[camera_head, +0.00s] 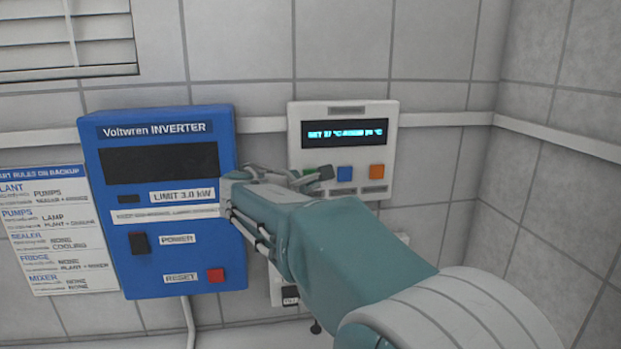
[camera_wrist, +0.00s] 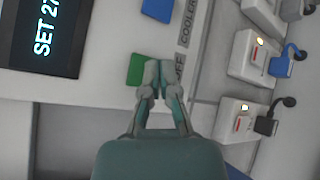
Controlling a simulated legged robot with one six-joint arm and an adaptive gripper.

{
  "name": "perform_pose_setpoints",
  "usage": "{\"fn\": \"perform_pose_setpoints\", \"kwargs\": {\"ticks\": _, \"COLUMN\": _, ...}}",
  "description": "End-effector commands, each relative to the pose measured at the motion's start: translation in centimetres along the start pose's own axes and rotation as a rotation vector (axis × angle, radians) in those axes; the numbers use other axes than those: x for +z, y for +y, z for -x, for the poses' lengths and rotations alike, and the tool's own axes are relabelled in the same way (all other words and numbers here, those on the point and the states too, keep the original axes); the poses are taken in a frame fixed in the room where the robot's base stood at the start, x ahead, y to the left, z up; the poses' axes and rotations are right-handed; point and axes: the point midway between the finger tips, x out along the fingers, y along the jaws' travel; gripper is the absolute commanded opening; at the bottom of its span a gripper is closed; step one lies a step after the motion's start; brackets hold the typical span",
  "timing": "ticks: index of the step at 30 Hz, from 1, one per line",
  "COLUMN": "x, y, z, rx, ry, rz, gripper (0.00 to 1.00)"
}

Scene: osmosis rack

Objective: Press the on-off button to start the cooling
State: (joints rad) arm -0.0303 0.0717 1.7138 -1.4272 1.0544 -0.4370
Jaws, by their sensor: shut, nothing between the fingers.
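The white cooler control panel (camera_head: 345,112) hangs on the tiled wall, with a lit display (camera_head: 345,133) and a row of green, blue and orange buttons. The green button (camera_head: 326,172) is at the left of the row. In the wrist view the green button (camera_wrist: 134,69) lies beside a label ending in "FF", partly covered. My gripper (camera_head: 307,180) is shut and empty. In the wrist view its fingertips (camera_wrist: 152,72) overlap the green button's edge. I cannot tell whether they touch it. The display reads "SET 27" in the wrist view, cut off there.
A blue inverter box (camera_head: 160,258) with a black power switch (camera_head: 139,242) and red reset button (camera_head: 215,275) is close at the left. The blue (camera_head: 345,173) and orange (camera_head: 377,171) buttons sit right of the green one. Sockets with plugs (camera_wrist: 252,58) lie below the panel.

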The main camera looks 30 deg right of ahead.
Motion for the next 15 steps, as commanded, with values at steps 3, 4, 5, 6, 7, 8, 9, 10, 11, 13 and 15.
{"fn": "perform_pose_setpoints", "kwargs": {"ticks": 3, "x": 0.0, "y": -0.1, "z": 0.1, "rx": 0.000, "ry": 0.000, "rz": 0.001, "gripper": 0.00}}
{"fn": "perform_pose_setpoints", "kwargs": {"ticks": 4, "x": 0.0, "y": -0.1, "z": 0.1, "rx": 0.000, "ry": 0.000, "rz": 0.001, "gripper": 0.00}}
{"fn": "perform_pose_setpoints", "kwargs": {"ticks": 5, "x": 0.0, "y": -0.1, "z": 0.1, "rx": 0.000, "ry": 0.000, "rz": 0.001, "gripper": 0.00}}
{"fn": "perform_pose_setpoints", "kwargs": {"ticks": 6, "x": 0.0, "y": -0.1, "z": 0.1, "rx": 0.000, "ry": 0.000, "rz": 0.001, "gripper": 0.00}}
{"fn": "perform_pose_setpoints", "kwargs": {"ticks": 7, "x": 0.1, "y": -0.1, "z": 0.1, "rx": 0.000, "ry": 0.000, "rz": 0.001, "gripper": 0.00}}
{"fn": "perform_pose_setpoints", "kwargs": {"ticks": 8, "x": 0.1, "y": -0.1, "z": 0.1, "rx": 0.000, "ry": 0.000, "rz": 0.001, "gripper": 0.00}}
{"fn": "perform_pose_setpoints", "kwargs": {"ticks": 9, "x": 0.1, "y": -0.1, "z": 0.1, "rx": 0.000, "ry": 0.000, "rz": 0.001, "gripper": 0.00}}
{"fn": "perform_pose_setpoints", "kwargs": {"ticks": 10, "x": 0.1, "y": -0.1, "z": 0.2, "rx": 0.000, "ry": 0.000, "rz": 0.001, "gripper": 0.00}}
{"fn": "perform_pose_setpoints", "kwargs": {"ticks": 11, "x": 0.2, "y": -0.2, "z": 0.3, "rx": 0.000, "ry": 0.000, "rz": 0.000, "gripper": 0.00}}
{"fn": "perform_pose_setpoints", "kwargs": {"ticks": 13, "x": 0.5, "y": -0.4, "z": 0.8, "rx": 0.001, "ry": 0.001, "rz": 0.000, "gripper": 0.00}}
{"fn": "perform_pose_setpoints", "kwargs": {"ticks": 15, "x": 0.8, "y": -0.8, "z": 1.2, "rx": 0.001, "ry": 0.001, "rz": 0.000, "gripper": 0.00}}
